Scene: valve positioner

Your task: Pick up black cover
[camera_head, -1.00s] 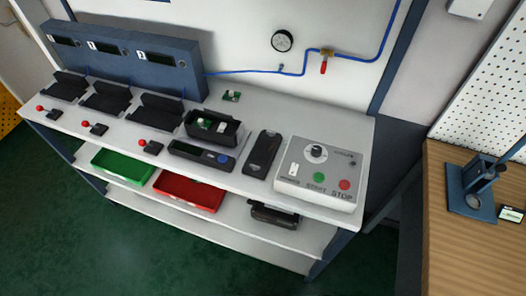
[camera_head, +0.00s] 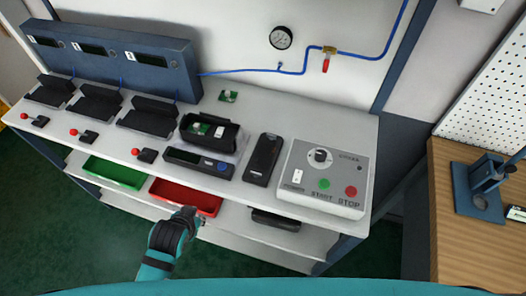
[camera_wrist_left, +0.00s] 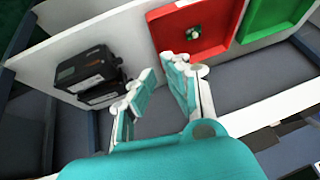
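A long black cover (camera_head: 263,159) lies flat on the white bench, left of the control box. An open black housing (camera_head: 209,134) with a green board inside stands to its left. My left gripper (camera_head: 190,214) is in front of the bench, below the bench top and near the red bin, apart from the cover. In the left wrist view its fingers (camera_wrist_left: 160,74) are spread with nothing between them. That view looks at the lower shelf, where black units (camera_wrist_left: 89,74) sit; the cover on top is not seen there. My right gripper is not in view.
A red bin (camera_head: 205,199) and a green bin (camera_head: 118,172) are on the lower shelf. The START/STOP control box (camera_head: 328,175) stands at the bench's right end. A black display unit (camera_head: 199,162) lies left of the cover. A wooden table (camera_head: 452,240) stands at right.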

